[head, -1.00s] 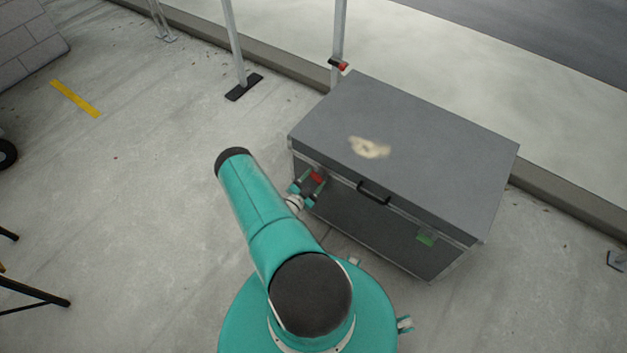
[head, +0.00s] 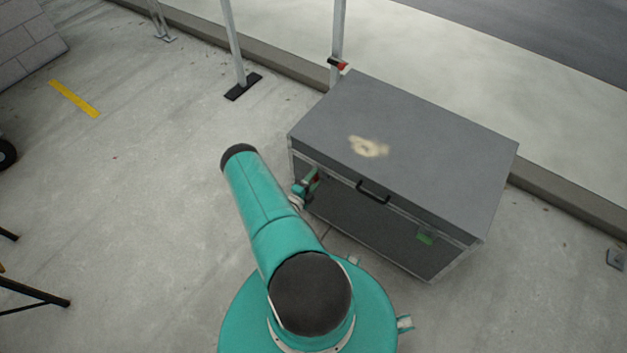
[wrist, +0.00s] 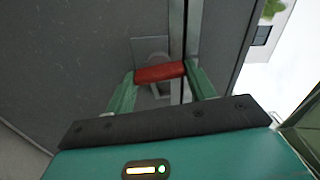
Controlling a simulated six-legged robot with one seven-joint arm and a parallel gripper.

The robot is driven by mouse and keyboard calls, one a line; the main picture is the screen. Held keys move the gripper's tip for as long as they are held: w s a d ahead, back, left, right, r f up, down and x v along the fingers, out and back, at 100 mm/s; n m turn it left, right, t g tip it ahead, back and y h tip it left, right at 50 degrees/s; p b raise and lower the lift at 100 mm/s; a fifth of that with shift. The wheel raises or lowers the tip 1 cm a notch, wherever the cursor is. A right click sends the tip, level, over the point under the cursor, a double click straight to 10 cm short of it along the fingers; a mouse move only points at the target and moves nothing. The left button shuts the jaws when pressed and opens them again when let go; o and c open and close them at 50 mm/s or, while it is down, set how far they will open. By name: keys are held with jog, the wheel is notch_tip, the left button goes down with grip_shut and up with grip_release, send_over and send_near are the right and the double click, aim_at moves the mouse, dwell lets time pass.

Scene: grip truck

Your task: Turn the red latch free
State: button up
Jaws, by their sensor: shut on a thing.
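The red latch (wrist: 160,73) sits on a metal plate on the front of the grey case (head: 400,150), near the case's left end. In the wrist view the red latch lies across the picture, slightly tilted, between the two green fingers of my gripper (wrist: 161,82). The fingers are shut on its two ends. In the head view my gripper (head: 306,187) is at the case's front left, and only a small bit of red shows there. The lid is down.
A black handle (head: 373,192) is in the middle of the case's front. Metal posts with a black foot (head: 243,87) stand behind the case to the left. A kerb runs behind it. The concrete floor to the left is clear around a yellow strip (head: 75,98).

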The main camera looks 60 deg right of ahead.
jog(key=shift+a+f+m, duration=0.1)
jog(key=shift+m, duration=0.7)
jog(key=o, duration=1)
jog(key=shift+a, duration=0.1)
jog(key=a, duration=0.4)
jog(key=w+a, duration=0.1)
jog(key=a, duration=0.4)
jog(key=w+a, duration=0.1)
jog(key=a, duration=0.3)
jog(key=shift+a, duration=0.2)
jog(key=shift+w, duration=0.15)
